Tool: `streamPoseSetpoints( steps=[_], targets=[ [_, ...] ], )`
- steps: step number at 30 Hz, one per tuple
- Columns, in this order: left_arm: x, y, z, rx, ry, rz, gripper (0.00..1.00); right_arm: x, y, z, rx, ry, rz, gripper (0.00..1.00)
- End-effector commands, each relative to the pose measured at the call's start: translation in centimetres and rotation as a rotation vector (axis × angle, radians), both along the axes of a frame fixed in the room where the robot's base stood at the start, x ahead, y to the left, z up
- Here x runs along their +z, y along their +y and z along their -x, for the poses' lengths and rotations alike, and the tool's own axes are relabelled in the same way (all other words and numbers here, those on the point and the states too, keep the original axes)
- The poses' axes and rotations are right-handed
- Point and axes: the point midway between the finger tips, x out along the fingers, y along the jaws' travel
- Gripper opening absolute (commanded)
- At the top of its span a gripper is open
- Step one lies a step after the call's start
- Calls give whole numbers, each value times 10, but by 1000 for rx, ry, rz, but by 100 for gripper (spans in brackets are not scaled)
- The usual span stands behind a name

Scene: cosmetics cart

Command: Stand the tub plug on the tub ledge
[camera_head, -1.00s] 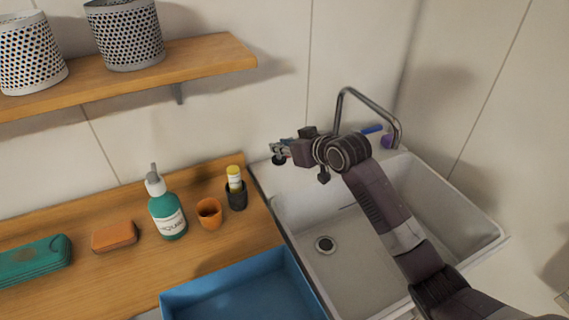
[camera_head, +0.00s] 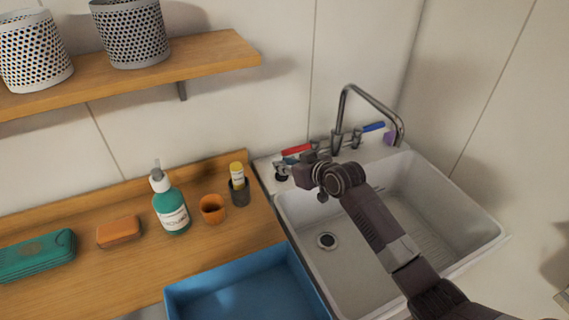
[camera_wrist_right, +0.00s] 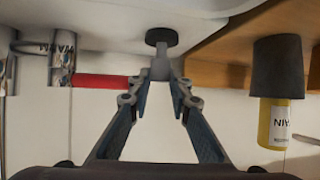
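The tub plug (camera_head: 281,175) stands upright on the white tub ledge (camera_head: 264,168), at its left end beside the wooden counter. It has a black round base and a grey stem. In the right wrist view, which is upside down, the plug (camera_wrist_right: 161,38) has its black base against the ledge and its stem towards my fingers. My right gripper (camera_wrist_right: 161,84) is open, its fingertips apart on either side of the stem's end. In the head view the right gripper (camera_head: 300,170) is just right of the plug, its fingers mostly hidden. My left gripper is not in view.
Taps with red (camera_head: 297,150) and blue (camera_head: 374,127) handles and a spout (camera_head: 366,97) stand along the ledge. The sink (camera_head: 355,250) is empty. A dark cup with a yellow tube (camera_head: 237,177), an orange cup (camera_head: 212,209) and a green bottle (camera_head: 171,212) stand on the counter.

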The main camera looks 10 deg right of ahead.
Motion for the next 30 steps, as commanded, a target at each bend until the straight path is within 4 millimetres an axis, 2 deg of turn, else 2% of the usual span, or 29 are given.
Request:
streamPoseSetpoints(
  steps=[2,14,20,30],
  targets=[
    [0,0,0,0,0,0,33,-1,0,0,0,1,0,26],
    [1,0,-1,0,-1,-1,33,4,-2,3,0,1,1,26],
    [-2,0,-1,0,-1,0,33,15,-10,23,0,-1,2,26],
    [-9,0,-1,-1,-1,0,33,42,-29,71,1,0,2,26]
  ],
)
